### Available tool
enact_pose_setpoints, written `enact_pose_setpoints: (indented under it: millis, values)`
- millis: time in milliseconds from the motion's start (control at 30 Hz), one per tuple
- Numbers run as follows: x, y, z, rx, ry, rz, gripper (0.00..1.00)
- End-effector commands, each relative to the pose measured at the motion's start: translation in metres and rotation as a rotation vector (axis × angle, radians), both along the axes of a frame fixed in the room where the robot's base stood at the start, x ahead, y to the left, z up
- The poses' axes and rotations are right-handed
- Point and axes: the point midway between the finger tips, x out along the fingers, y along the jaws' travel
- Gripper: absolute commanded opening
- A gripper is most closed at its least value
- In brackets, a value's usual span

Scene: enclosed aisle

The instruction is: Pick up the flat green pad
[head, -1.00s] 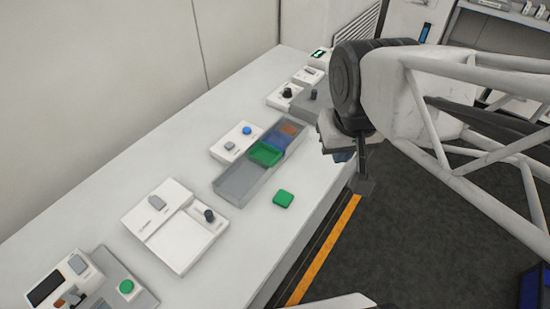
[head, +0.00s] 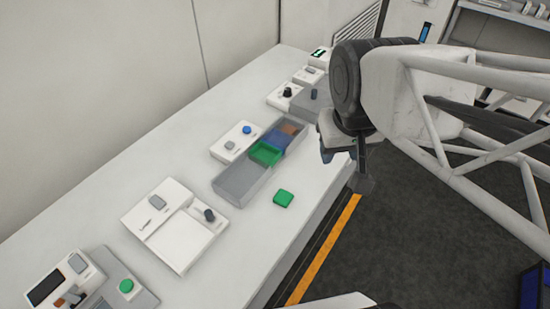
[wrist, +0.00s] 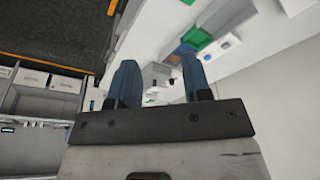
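The flat green pad (head: 283,198) lies on the white bench top, just in front of the grey end of a long divided tray (head: 240,184).
The tray also has green, blue and brown compartments. Behind it stands a white box with a blue knob (head: 247,129). A white panel with a black knob (head: 175,225) sits to the left, and a panel with a green button (head: 126,286) lies nearer. Bare bench surrounds the pad's front side.

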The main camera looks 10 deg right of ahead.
Motion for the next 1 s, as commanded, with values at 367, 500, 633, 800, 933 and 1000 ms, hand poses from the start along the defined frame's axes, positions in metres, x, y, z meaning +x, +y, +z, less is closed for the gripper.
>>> enact_pose_setpoints:
  millis: [367, 500, 633, 800, 933, 1000]
  values:
    - [0.0, 0.0, 0.0, 0.0, 0.0, 0.0, 0.81]
    - [0.0, 0.0, 0.0, 0.0, 0.0, -0.001, 0.81]
    - [0.004, 0.001, -0.004, 0.004, 0.006, -0.012, 0.81]
    - [0.02, 0.006, -0.019, 0.019, 0.027, -0.064, 0.81]
    - [0.04, 0.012, -0.04, 0.037, 0.053, -0.136, 0.81]
    - [0.052, 0.017, -0.055, 0.047, 0.072, -0.184, 0.81]
